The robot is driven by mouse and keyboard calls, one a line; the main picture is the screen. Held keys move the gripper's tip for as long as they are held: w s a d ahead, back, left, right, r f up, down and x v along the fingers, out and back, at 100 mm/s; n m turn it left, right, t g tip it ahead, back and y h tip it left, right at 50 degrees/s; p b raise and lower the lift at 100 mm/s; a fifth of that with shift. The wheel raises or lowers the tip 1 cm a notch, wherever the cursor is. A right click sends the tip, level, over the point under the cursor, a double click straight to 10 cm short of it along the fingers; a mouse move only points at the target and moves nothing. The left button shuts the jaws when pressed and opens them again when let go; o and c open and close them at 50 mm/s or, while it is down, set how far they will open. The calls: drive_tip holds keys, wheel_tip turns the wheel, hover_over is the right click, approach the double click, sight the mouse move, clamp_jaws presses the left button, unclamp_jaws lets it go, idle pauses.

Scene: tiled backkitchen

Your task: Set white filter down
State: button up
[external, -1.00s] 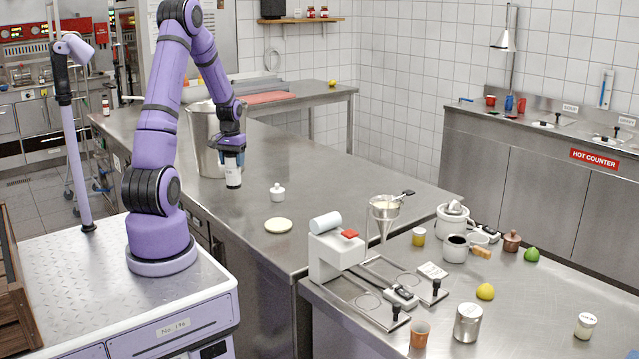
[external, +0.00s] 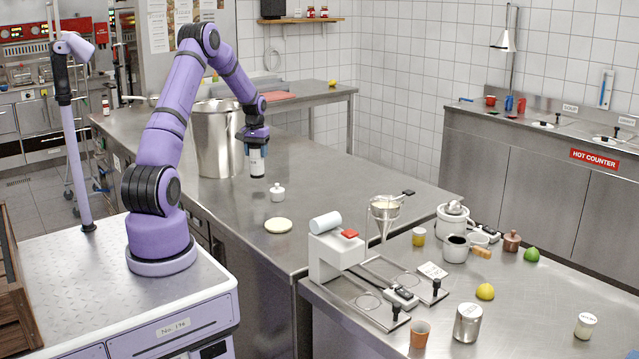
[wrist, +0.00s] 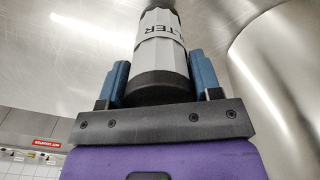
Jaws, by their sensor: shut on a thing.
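The white filter (external: 257,161) is a white cylinder with dark ends, held upright in the external view. In the wrist view the filter (wrist: 160,52) is pale grey with black bands and dark lettering that ends in "LTER". My gripper (external: 257,148) is shut on it. Its blue fingers press on both sides of the filter in the wrist view (wrist: 163,82). In the external view the filter is just behind a small white lidded pot (external: 277,192) and seems to be above the steel counter (external: 330,190); the exact gap under it I cannot tell.
A tall steel pot (external: 214,140) stands close to the left of my gripper. A pale round disc (external: 278,225) lies nearer the front. The counter to the right is clear up to the funnel stand (external: 384,215).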

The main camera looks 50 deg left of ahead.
sight(258, 160)
drive_tip(key=shift+w+a+f, duration=0.1)
drive_tip(key=shift+w+f, duration=0.15)
drive_tip(key=shift+w, duration=0.05)
drive_tip(key=shift+f, duration=1.55)
drive_tip(key=shift+f, duration=0.1)
drive_tip(key=o, duration=1)
wheel_tip(258, 160, up, 12)
drive_tip(key=shift+r, duration=0.1)
